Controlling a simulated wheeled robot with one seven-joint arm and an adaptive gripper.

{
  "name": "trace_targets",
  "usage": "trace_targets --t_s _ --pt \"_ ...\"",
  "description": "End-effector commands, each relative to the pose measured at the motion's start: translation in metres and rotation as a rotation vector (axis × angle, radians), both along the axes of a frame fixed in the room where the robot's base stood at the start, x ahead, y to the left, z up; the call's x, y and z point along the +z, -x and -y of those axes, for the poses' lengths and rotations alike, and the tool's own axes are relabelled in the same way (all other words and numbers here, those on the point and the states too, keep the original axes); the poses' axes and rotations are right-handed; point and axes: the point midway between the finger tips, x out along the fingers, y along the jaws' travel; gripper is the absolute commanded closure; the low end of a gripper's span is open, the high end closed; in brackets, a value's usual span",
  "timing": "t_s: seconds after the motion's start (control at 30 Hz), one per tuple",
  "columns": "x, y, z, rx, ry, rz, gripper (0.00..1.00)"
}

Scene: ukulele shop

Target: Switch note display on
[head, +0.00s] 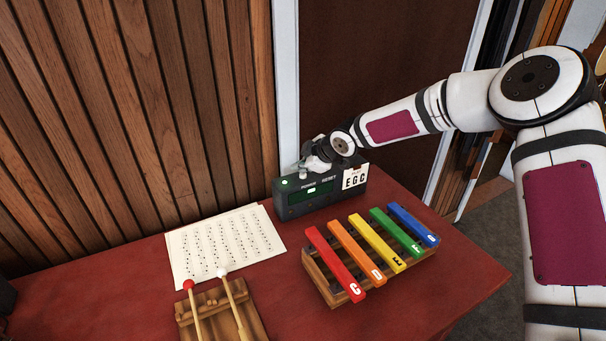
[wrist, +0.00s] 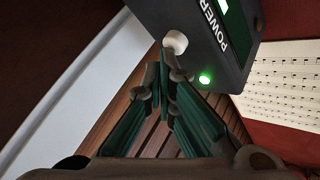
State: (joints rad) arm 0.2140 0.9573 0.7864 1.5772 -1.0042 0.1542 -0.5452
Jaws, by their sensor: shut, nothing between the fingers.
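The note display (head: 293,206) is a dark box at the back of the red table, marked POWER and RESET, with a small green screen and a card reading E G C. In the wrist view the box (wrist: 236,62) fills the upper right. Its round white knob (wrist: 175,42) sits by the POWER label, and a small light (wrist: 205,78) glows green beside it. My gripper (head: 312,168) is at the box's top left edge in the head view. In the wrist view its fingers (wrist: 166,70) are shut and empty, tips close to the knob; whether they touch it I cannot tell.
A xylophone (head: 335,285) with coloured bars stands in front of the box. Sheet music (head: 225,245) lies to the left, and two mallets rest on a wooden stand (head: 255,325) near the front. A slatted wood wall (head: 130,120) rises behind the table (head: 440,290).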

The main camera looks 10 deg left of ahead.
Motion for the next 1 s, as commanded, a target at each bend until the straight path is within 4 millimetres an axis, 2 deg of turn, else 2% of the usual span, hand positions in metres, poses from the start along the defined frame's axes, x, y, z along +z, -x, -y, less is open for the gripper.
trace_targets --t_s 0.37,1.0 --pt "0.004 0.0 0.0 -0.001 -0.001 -0.001 1.0" --pt "0.059 0.0 0.0 -0.001 -0.002 0.0 1.0"
